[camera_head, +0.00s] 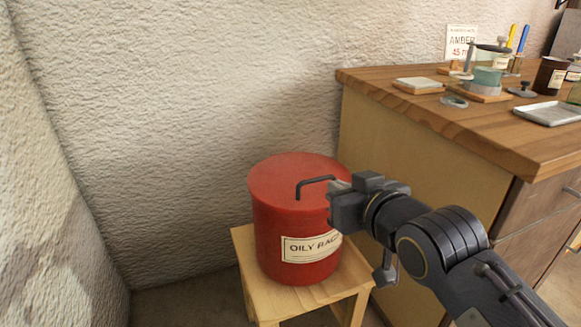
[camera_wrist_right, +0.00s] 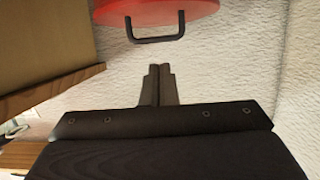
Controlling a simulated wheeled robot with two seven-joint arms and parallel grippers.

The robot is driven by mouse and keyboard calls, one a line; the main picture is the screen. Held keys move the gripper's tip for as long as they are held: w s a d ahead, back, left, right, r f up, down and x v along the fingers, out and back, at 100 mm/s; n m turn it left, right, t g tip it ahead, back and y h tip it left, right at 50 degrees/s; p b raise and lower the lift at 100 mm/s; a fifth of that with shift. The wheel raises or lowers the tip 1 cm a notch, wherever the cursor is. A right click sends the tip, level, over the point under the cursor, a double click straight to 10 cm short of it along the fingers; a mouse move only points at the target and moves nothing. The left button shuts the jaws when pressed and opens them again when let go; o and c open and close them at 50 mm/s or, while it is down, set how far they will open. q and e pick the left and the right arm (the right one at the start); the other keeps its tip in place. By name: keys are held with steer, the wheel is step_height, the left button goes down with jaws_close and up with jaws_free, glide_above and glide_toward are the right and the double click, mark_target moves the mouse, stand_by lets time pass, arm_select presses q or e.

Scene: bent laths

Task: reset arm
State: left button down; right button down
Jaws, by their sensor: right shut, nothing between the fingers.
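My right gripper (camera_head: 338,186) is shut and empty beside the red can's lid handle (camera_head: 315,181) in the head view. In the right wrist view its closed fingers (camera_wrist_right: 158,86) point toward the dark handle (camera_wrist_right: 155,36), with a gap between them. The red can (camera_head: 283,235), labelled "OILY RAGS", stands upright with its lid (camera_head: 285,172) on. The gripper and wrist cover part of the can's right side. My left gripper is not in view.
The can stands on a small wooden stool (camera_head: 305,298) against the rough wall. A wooden workbench (camera_head: 440,120) is at the right, with a metal tray (camera_head: 550,113), a dark jar (camera_head: 549,76) and other small items on it. Free space lies left of the stool.

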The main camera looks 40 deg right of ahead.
steer(key=s+a+f+n+g+y+p, duration=0.1)
steer(key=s+a+f+g+y, duration=0.25)
steer(key=a+f, duration=0.5)
steer(key=s+a+f+n+g+y+p, duration=0.1)
steer(key=s+a+f+g+y, duration=0.1)
steer(key=a+f+g+y, duration=0.6)
step_height(320, 180, up, 36)
steer(key=d+t+h+p, duration=0.1)
steer(key=t+h+p, duration=0.2)
steer(key=p, duration=3.4)
steer(key=shift+w+d, duration=0.15)
steer(key=shift+w, duration=0.1)
steer(key=shift+t, duration=0.25)
